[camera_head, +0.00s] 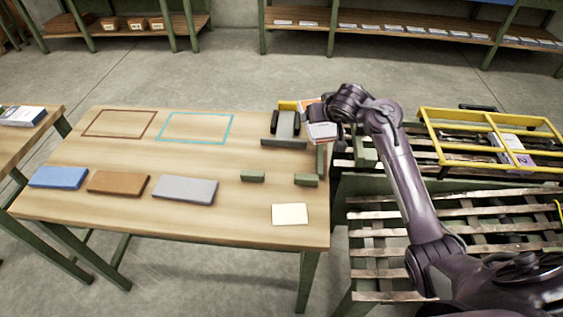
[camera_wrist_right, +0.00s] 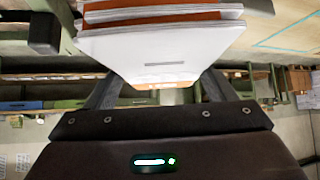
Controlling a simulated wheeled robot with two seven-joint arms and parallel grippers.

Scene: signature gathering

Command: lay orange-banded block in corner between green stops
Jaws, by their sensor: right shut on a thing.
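The orange-banded block (camera_head: 322,131), white with orange bands, is at the table's back right edge. My right gripper (camera_head: 322,113) is shut on it. In the right wrist view the block (camera_wrist_right: 160,48) sits between the two fingers of the gripper (camera_wrist_right: 158,88), with white and orange layers showing. Two short green stops, one on the left (camera_head: 252,176) and one on the right (camera_head: 306,180), stand on the table in front of the block. A longer green stop (camera_head: 320,160) runs along the right edge. Whether the block touches the table cannot be told. My left gripper is not in view.
A grey and black fixture (camera_head: 284,124) stands left of the block. Blue (camera_head: 59,177), brown (camera_head: 118,183) and grey (camera_head: 184,189) slabs lie on the left. A cream card (camera_head: 290,214) lies in front. A slatted rack (camera_head: 430,240) and yellow frame (camera_head: 490,120) are at the right.

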